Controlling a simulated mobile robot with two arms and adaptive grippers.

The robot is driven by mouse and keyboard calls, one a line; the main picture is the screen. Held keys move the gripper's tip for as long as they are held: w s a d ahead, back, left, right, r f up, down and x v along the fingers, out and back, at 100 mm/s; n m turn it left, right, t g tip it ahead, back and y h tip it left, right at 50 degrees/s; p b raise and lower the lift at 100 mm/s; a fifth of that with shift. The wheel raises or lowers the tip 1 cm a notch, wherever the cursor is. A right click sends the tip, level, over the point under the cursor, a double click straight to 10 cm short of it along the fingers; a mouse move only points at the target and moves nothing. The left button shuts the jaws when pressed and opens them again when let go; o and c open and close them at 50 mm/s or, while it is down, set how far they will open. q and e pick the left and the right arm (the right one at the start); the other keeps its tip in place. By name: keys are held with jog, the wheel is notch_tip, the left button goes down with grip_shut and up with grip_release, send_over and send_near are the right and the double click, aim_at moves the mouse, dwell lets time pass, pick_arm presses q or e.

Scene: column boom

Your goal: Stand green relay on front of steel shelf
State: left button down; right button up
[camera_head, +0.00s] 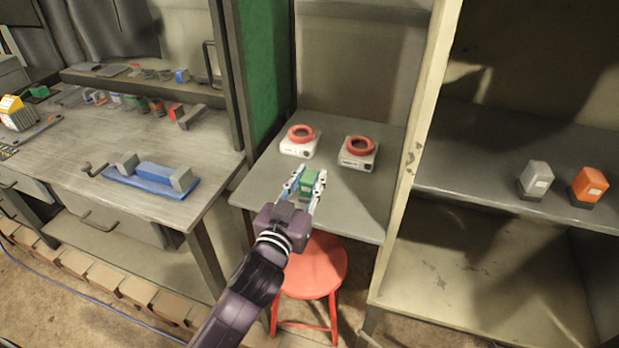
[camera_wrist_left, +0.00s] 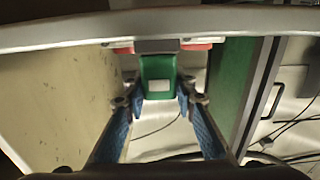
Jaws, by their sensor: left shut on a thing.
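The green relay (camera_head: 309,185) is between the fingers of my left gripper (camera_head: 310,175), which is shut on it. In the head view it shows over the front part of the grey table; I cannot tell its height above it. The left wrist view shows the green relay (camera_wrist_left: 158,75) with a pale label, between the blue-padded fingers. The steel shelf (camera_head: 470,185) is in the cabinet at the right, apart from the gripper. A grey relay (camera_head: 536,178) and an orange relay (camera_head: 588,186) stand on it. My right gripper is not in view.
Two white devices with red rings (camera_head: 299,141) (camera_head: 358,152) sit on the grey table (camera_head: 262,185). A cream cabinet post (camera_head: 409,155) stands between table and shelf. A red stool (camera_head: 315,265) is below. The shelf's left part is clear.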

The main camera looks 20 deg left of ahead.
pick_arm(q)
jog(key=shift+f, duration=0.15)
jog(key=c, duration=1.6)
grip_release()
jog(key=shift+r, duration=0.25)
jog(key=shift+s+f, duration=0.15)
jog(key=shift+s, duration=0.15)
jog(key=s+b, duration=0.2)
jog(key=s, duration=0.9)
jog(key=shift+s+a, duration=0.25)
